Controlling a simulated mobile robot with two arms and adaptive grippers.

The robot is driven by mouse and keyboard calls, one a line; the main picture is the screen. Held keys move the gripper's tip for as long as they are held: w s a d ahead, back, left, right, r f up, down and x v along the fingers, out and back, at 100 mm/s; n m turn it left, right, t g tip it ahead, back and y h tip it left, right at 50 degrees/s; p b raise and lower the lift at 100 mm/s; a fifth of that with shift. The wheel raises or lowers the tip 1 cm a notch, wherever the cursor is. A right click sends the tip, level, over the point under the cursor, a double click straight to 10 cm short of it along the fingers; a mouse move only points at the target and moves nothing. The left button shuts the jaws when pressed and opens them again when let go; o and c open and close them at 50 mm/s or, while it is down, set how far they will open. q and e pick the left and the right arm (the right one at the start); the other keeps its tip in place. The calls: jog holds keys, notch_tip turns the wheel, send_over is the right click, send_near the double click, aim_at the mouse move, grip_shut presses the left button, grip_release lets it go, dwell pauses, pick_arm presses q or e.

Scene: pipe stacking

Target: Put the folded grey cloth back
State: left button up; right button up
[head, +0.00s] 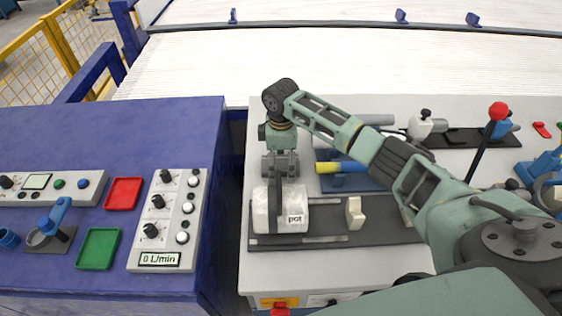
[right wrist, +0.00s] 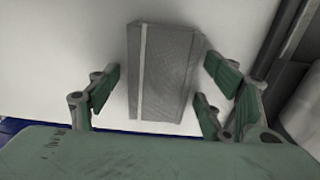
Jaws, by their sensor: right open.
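The folded grey cloth (right wrist: 178,75) lies on a pale surface in the right wrist view. It is a grey rectangular block with a light stripe along its left part. My right gripper (right wrist: 160,92) is open, with its green-padded fingers on both sides of the cloth and visible gaps to it. In the head view my right gripper (head: 280,166) points down over the light bench, just behind the white block labelled "pot" (head: 268,212). I cannot make out the cloth in the head view; the gripper seems to hide it. My left gripper is not in view.
The dark rail plate (head: 385,234) carries the "pot" block and a small cream block (head: 355,213). A blue bench with a red tray (head: 123,194), a green tray (head: 98,249) and a knob panel (head: 157,240) stands left, across a gap. A red-knobbed lever (head: 488,140) rises at right.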

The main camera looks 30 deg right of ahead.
aim_at(281, 163)
jog(key=shift+r, duration=0.1)
notch_tip(281, 163, up, 12)
jog(key=b, duration=0.1)
dwell(0.4)
jog(key=shift+r, duration=0.15)
